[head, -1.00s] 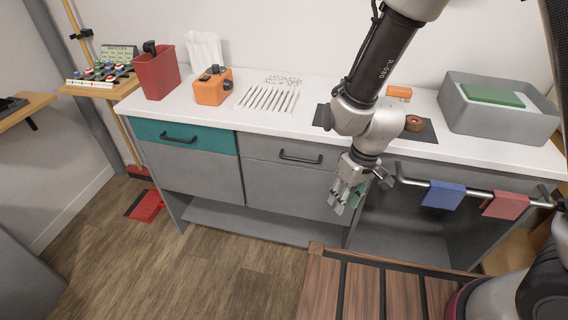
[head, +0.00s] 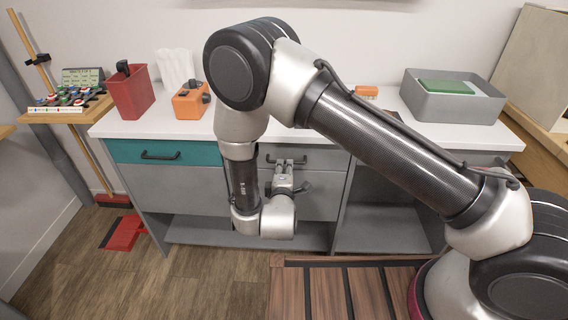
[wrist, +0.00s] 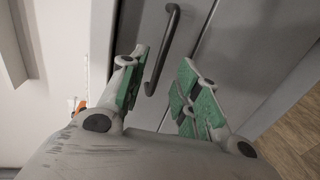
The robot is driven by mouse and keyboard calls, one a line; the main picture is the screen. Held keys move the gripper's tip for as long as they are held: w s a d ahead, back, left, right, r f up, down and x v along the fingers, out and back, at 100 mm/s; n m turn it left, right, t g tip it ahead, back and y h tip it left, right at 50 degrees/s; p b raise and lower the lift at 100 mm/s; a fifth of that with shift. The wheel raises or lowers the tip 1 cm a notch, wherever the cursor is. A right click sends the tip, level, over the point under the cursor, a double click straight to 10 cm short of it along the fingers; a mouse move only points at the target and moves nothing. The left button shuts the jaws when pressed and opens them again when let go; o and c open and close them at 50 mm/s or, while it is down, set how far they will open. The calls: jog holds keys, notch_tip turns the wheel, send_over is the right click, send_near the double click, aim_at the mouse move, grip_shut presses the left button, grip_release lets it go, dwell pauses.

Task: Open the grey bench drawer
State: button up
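The grey bench drawer (head: 328,160) sits under the white worktop, right of a teal-fronted drawer. It looks shut. Its dark bar handle (wrist: 164,50) shows in the wrist view, running upright in the picture across the drawer front (wrist: 190,38). My gripper (head: 284,165) is in front of this drawer, at the handle. In the wrist view my gripper (wrist: 162,82) is open, with green pads on its fingers. The handle's near end shows in the gap between the fingers, closer to the left finger. I cannot tell whether either finger touches it. My arm hides the drawer's left part in the head view.
The teal drawer (head: 190,153) is at the left. On the worktop (head: 140,128) stand a red bin (head: 130,95), an orange box (head: 190,101) and a grey tub (head: 452,100). A slatted wooden platform (head: 330,295) lies below my arm.

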jog(key=x, duration=0.6)
grip_shut()
